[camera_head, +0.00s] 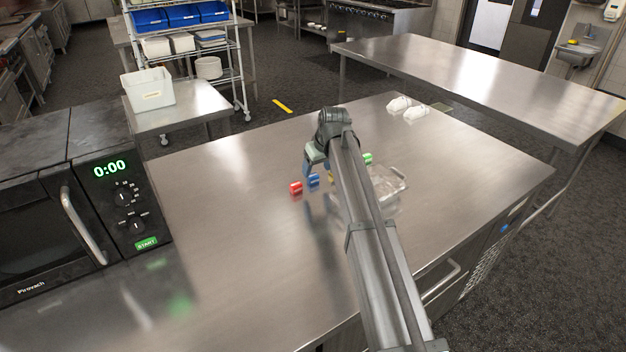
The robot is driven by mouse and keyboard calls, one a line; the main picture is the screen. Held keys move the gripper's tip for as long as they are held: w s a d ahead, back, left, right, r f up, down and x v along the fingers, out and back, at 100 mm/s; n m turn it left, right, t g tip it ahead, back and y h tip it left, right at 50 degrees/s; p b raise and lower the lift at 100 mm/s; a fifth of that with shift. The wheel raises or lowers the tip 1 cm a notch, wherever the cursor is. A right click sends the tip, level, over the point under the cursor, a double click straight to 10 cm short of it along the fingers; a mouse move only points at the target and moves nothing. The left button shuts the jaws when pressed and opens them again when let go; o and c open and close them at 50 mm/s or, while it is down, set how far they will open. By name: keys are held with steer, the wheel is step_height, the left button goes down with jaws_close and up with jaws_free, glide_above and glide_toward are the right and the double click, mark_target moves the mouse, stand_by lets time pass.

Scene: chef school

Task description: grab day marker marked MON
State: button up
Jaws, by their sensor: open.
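Small coloured day markers lie on the steel table in a loose row. A red marker (296,188) is at the left, with a blue marker (314,181) just right of it. A bit of yellow (331,177) shows beside my arm, mostly hidden. A green marker (368,159) shows to the right of my arm. The lettering is too small to read, so I cannot tell which one says MON. My gripper (311,168) is open and points down close to the blue marker. Whether its fingers touch anything cannot be told.
A clear container (388,185) stands right of my arm, partly hidden by it. White items (407,108) lie at the table's back edge. A black microwave (80,205) stands at the left. The steel table (230,230) is bare between microwave and markers.

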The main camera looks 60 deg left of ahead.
mark_target(313, 175)
steer(key=x, duration=0.5)
steer(key=shift+s+a, duration=0.1)
steer(key=shift+s, duration=0.05)
steer(key=c, duration=1)
